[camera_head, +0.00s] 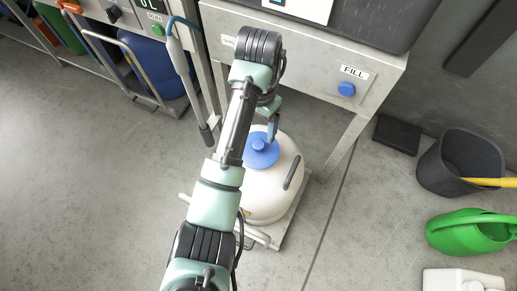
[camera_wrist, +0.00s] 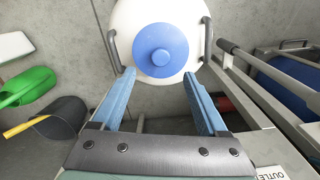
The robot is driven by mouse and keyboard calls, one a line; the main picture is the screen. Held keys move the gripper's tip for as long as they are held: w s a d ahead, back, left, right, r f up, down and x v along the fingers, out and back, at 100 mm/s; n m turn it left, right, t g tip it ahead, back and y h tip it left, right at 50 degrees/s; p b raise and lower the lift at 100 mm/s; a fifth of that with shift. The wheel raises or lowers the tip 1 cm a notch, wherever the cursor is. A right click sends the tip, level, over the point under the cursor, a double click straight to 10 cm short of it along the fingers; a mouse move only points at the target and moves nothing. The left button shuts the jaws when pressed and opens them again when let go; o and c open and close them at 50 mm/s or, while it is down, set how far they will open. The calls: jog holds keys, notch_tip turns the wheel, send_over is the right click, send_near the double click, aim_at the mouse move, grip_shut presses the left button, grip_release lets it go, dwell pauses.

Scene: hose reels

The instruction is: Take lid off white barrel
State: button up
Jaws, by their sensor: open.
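The white barrel (camera_head: 278,190) stands on a low trolley under the bench edge. Its round blue lid (camera_head: 259,152) has a knob in the middle and sits on the barrel top. In the wrist view the lid (camera_wrist: 160,50) is seen from above on the white barrel (camera_wrist: 135,15), with a grey handle at each side. My gripper (camera_head: 271,128) is at the far side of the lid, partly hidden by my arm. In the wrist view my gripper (camera_wrist: 158,82) has its two blue fingers wide apart, with nothing between them. The lid lies beyond the fingertips.
A steel bench with a blue FILL button (camera_head: 346,89) stands behind the barrel. A hose wand (camera_head: 182,70) hangs to the left. A black bucket (camera_head: 458,165), a green watering can (camera_head: 470,232) and a white container (camera_head: 462,281) stand right. The floor at left is clear.

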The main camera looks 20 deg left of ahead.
aim_at(259, 143)
notch_tip(259, 143, down, 9)
jog(key=b, duration=0.4)
jog(key=shift+w+f, duration=0.1)
jog(key=shift+w, duration=0.05)
grip_shut()
